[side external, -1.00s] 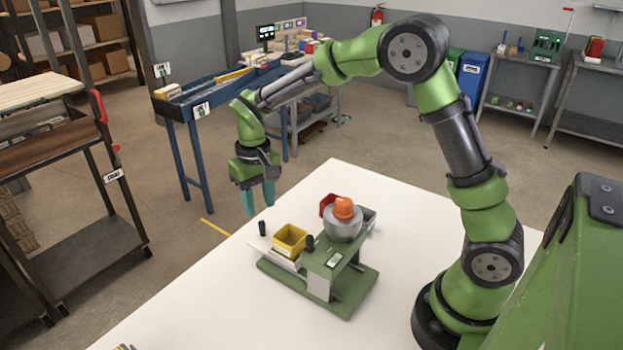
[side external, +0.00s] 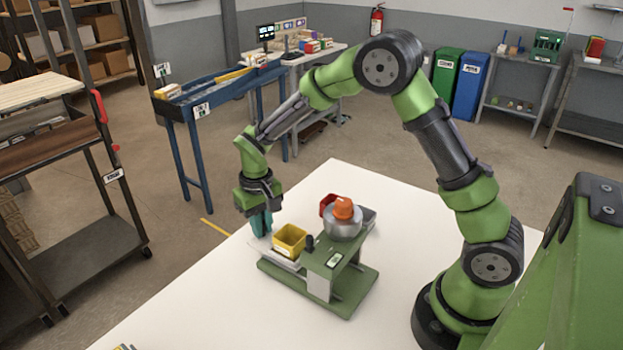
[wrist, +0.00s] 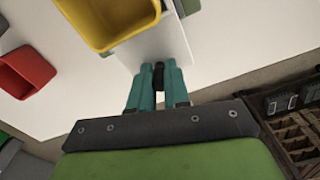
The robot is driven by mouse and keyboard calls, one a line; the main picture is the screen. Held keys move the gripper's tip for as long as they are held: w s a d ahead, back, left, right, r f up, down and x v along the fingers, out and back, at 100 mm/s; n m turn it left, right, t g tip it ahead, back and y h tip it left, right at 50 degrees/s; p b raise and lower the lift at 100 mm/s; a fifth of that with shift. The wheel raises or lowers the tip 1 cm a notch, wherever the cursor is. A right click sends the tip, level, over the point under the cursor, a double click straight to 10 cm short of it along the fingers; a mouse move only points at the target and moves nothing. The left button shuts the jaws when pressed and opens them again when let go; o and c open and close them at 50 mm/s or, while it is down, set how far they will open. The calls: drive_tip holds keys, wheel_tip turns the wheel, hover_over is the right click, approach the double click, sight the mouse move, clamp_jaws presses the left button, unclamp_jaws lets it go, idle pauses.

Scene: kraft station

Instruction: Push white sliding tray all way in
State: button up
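The white sliding tray (side external: 266,254) sticks out to the left of the green stand (side external: 330,262) on the white table. A yellow bin (side external: 290,240) sits on it. In the wrist view the tray (wrist: 168,48) reaches the fingertips, with the yellow bin (wrist: 112,22) beyond. My gripper (side external: 261,223) is down at the tray's outer end. In the wrist view its teal fingers (wrist: 159,78) stand close together on both sides of the tray's black knob (wrist: 159,74), which seems to fill the gap. The fingers hide this knob in the side view.
A red bin (side external: 328,203), a grey round part with an orange top (side external: 343,212) and a second black knob (side external: 310,242) are on or by the stand. The white table (side external: 420,230) is clear around it.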

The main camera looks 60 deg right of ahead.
sight(300, 244)
clamp_jaws()
drive_tip(key=s, duration=1)
drive_tip(key=shift+s, duration=0.3)
drive_tip(key=shift+o, duration=1.7)
unclamp_jaws()
drive_tip(key=o, duration=0.3)
drive_tip(key=shift+w+r, duration=0.1)
wheel_tip(300, 244, up, 17)
